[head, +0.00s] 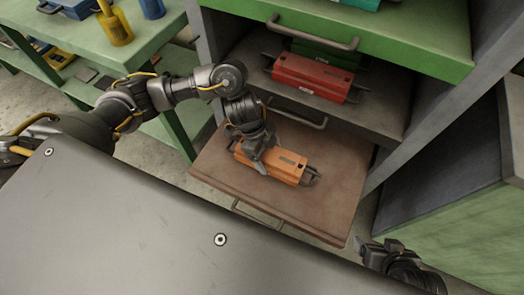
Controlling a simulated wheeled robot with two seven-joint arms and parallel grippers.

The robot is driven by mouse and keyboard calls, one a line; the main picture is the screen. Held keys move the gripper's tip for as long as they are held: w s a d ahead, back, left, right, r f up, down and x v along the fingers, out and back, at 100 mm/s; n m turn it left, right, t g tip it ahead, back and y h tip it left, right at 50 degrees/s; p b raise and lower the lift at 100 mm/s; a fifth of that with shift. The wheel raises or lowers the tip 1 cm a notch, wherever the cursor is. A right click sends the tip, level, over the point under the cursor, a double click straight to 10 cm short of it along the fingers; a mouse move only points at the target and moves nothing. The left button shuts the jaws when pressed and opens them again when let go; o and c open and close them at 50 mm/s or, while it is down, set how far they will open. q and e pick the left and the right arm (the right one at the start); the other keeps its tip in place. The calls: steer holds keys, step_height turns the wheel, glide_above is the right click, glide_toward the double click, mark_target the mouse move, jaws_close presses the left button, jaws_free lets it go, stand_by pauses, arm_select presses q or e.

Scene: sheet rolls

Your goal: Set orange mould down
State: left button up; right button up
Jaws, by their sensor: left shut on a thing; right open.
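The orange mould (284,166) is a long block with dark end handles, over the pulled-out lower drawer (330,210). My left gripper (258,160) is shut on the mould near its left end, and my wrist hides part of that end. The mould looks level and close to the drawer surface; I cannot tell if it touches it. My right gripper (378,250) is open and empty at the lower right, apart from the drawer's front right corner.
A red mould (312,78) lies on the drawer above, with a green mould (325,52) behind it. A green drawer (400,28) is at the top. A green table (110,45) with yellow and blue items stands at the left. The drawer is bare around the orange mould.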

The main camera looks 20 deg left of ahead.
arm_select(q)
steer(key=shift+w+d+f+b, duration=0.25)
steer(key=shift+d+f+b, duration=0.4)
steer(key=shift+b, duration=0.2)
steer(key=shift+w+d+f+b, duration=0.1)
steer(key=shift+d+f+b, duration=0.5)
steer(key=shift+b, duration=0.2)
arm_select(e)
steer(key=w+a+r+n+t+y, duration=0.2)
steer(key=w+a+r+t+y, duration=0.3)
steer(key=w+a+r+t, duration=0.35)
arm_select(q)
steer(key=shift+d+f, duration=0.1)
steer(key=shift+d+f+b, duration=0.2)
steer(key=shift+f+b, duration=0.4)
steer(key=shift+b, duration=0.2)
step_height(320, 180, down, 2)
steer(key=shift+b, duration=1.2)
steer(key=shift+f, duration=0.1)
arm_select(e)
step_height(320, 180, up, 12)
steer(key=s+a+n+t+y, duration=0.1)
steer(key=s+t+y, duration=0.1)
steer(key=t+y, duration=0.3)
steer(key=shift+s+a+t+y, duration=0.35)
steer(key=shift+t+y, duration=0.05)
steer(key=shift+t, duration=0.75)
